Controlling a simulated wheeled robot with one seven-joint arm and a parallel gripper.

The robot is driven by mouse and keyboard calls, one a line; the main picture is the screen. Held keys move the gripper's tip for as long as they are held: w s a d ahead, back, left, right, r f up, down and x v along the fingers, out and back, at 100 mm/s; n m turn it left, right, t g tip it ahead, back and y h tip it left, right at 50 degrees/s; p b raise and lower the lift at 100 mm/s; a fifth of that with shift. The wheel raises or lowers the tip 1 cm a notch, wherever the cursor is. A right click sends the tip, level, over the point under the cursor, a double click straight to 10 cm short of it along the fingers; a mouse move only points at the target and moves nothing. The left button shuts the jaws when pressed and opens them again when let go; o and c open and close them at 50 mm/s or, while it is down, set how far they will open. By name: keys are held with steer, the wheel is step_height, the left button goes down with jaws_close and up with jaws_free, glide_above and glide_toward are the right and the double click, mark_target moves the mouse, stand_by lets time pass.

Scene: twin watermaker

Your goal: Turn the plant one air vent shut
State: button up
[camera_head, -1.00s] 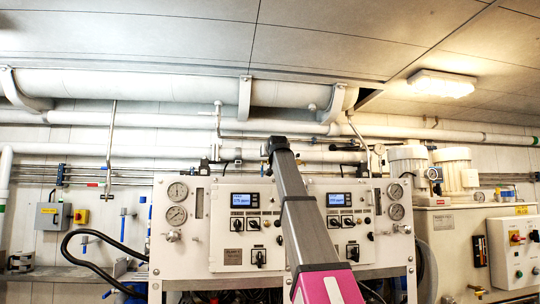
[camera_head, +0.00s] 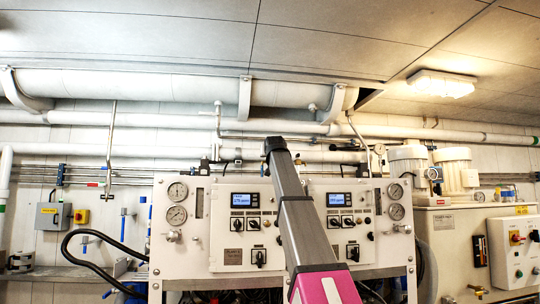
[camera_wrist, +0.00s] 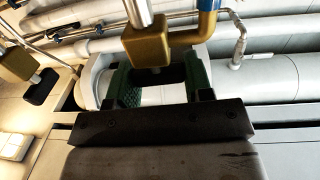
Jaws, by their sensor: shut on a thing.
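In the wrist view, a brass-coloured vent valve body (camera_wrist: 147,47) with a metal stem above it and a blue fitting beside it stands just beyond my gripper (camera_wrist: 161,76). The green-padded fingers lie on either side of a dark handle (camera_wrist: 165,74) below the brass body, and the gripper is shut on it. The handle is mostly in shadow, so its exact angle is hard to tell. A second brass valve (camera_wrist: 14,62) with a black handle (camera_wrist: 41,88) is at the left, apart from my gripper. In the head view, my arm hides the gripper and the held handle.
Large white pipes (camera_wrist: 275,78) run close behind the valve. In the head view, the control panel (camera_head: 222,248) with gauges and displays stands below and behind my arm. A thick white overhead pipe (camera_head: 150,86) runs above.

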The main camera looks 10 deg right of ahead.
steer(key=m+g+h, duration=0.1)
steer(key=m+h, duration=0.1)
steer(key=h, duration=0.2)
steer(key=m+g+h, duration=0.1)
steer(key=m+h, duration=0.2)
steer(key=shift+w+a+h, duration=0.1)
steer(key=shift+h, duration=0.3)
steer(key=m+g+h, duration=0.4)
steer(key=h, duration=0.1)
steer(key=shift+g, duration=0.3)
steer(key=shift+m+g, duration=0.3)
steer(key=shift+m, duration=0.1)
steer(key=o, duration=0.9)
steer(key=v, duration=1)
steer(key=shift+s+a+f, duration=0.2)
steer(key=shift+s+a, duration=0.05)
steer(key=shift+s, duration=0.05)
